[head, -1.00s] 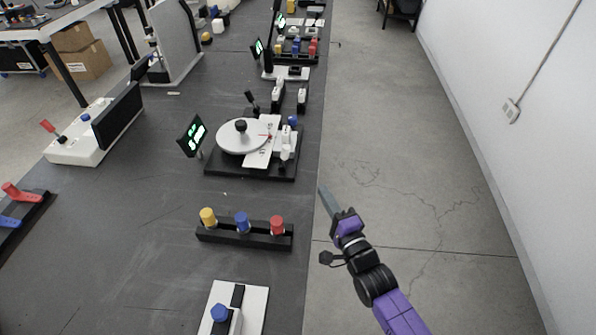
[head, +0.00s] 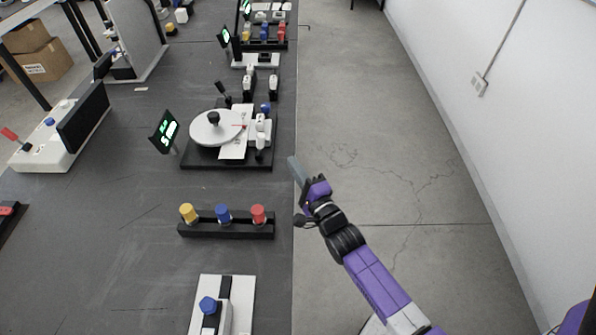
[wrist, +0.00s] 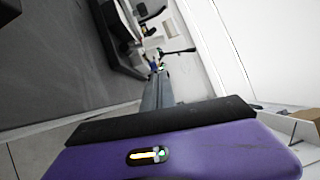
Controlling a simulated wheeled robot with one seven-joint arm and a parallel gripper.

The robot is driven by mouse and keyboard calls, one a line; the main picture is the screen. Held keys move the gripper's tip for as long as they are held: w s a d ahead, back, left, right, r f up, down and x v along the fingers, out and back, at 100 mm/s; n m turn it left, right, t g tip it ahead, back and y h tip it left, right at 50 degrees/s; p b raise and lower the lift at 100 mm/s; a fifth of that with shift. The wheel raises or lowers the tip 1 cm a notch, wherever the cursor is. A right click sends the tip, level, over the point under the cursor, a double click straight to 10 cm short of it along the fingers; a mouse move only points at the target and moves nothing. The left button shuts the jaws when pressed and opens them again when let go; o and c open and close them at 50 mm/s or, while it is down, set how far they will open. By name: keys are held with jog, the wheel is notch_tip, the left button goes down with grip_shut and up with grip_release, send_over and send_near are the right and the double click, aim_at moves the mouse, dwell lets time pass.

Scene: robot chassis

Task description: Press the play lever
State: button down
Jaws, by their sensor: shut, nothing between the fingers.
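No lever carries a readable "play" label, so I cannot tell which one is the play lever. A turntable-like device with a white disc (head: 217,127) and a black base (head: 228,162) stands near the table's right edge. A black-tipped lever (head: 221,88) rises behind its disc. A red-tipped lever (head: 10,135) is on a white box at the far left. My gripper (head: 294,168) is shut and empty, just right of the turntable's base and apart from it, by the table edge. In the wrist view the shut fingers (wrist: 158,92) point towards a dark rod (wrist: 178,51).
A button bar (head: 226,228) with yellow, blue and red knobs lies in front of the turntable. A white panel (head: 242,295) with a blue knob is nearer. A lit green display (head: 165,132) stands left of the disc. The floor (head: 400,150) right of the table is clear.

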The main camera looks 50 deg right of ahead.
aim_at(261, 141)
jog(key=x, duration=0.5)
jog(key=shift+w+r+p, duration=0.15)
jog(key=shift+w+p, duration=0.05)
jog(key=shift+p, duration=0.2)
jog(key=shift+w+a+r, duration=0.1)
jog(key=shift+w+a, duration=0.1)
jog(key=shift+w, duration=0.25)
jog(key=shift+w+a+r, duration=0.1)
jog(key=shift+w+a, duration=0.1)
jog(key=shift+w, duration=0.3)
jog(key=shift+w+a+p, duration=0.35)
jog(key=shift+w, duration=0.3)
